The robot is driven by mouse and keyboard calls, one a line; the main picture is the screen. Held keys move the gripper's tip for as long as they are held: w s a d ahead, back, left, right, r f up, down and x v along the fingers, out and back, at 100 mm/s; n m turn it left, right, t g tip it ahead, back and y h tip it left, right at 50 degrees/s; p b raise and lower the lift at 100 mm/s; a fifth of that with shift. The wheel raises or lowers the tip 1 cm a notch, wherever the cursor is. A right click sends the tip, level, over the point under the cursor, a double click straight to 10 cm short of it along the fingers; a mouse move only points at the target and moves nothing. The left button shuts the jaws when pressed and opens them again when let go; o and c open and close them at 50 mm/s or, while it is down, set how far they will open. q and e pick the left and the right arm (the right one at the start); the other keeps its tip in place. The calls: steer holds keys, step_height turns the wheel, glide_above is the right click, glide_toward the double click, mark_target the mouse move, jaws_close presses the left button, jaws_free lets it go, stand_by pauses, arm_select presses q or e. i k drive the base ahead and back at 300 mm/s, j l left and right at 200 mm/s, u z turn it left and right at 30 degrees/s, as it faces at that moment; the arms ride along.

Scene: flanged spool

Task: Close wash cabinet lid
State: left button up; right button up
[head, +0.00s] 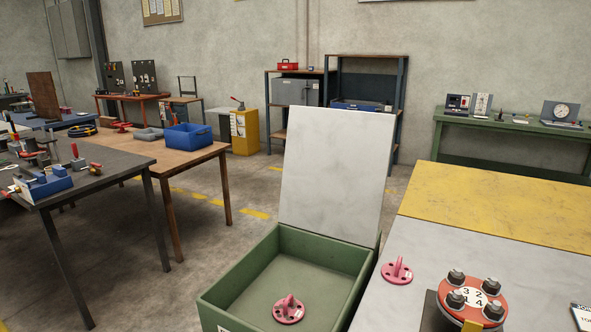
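The wash cabinet (212,301) is a green open-topped box at the lower middle of the head view. Its pale grey lid (338,165) stands upright, tilted slightly back, at the cabinet's far edge, so the cabinet is open. A pink round flanged piece with an upright fin (289,310) lies on the cabinet floor. The cabinet's lower front is cut off by the picture edge. Neither of my grippers shows in this view.
Right of the cabinet is a grey-topped table (423,264) with a yellow strip (490,218). On it are a second pink piece (397,271) and a red numbered flange with dark bolts (473,301). Workbenches with tools (90,180) stand left, with open floor between.

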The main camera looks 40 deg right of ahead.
mark_target(336, 161)
steer(key=i+j+u, duration=0.1)
steer(key=i+j, duration=0.15)
steer(key=i, duration=0.2)
steer(key=i+j+u, duration=0.1)
steer(key=i+j, duration=0.15)
steer(key=i, duration=0.25)
steer(key=i+j+u, duration=0.1)
steer(key=i, duration=0.35)
steer(key=i+j+u, duration=0.1)
steer(key=i, duration=0.4)
steer(key=i+l+z, duration=0.1)
steer(key=i+z, duration=0.6)
steer(key=z, duration=0.15)
steer(key=i+z, duration=0.45)
steer(key=i+j+z, duration=0.2)
steer(key=z, duration=0.25)
steer(key=i+l+z, duration=0.2)
steer(key=i+z, duration=1.1)
steer(key=z, duration=0.15)
steer(key=i+j+z, duration=0.45)
steer(key=k+l, duration=0.1)
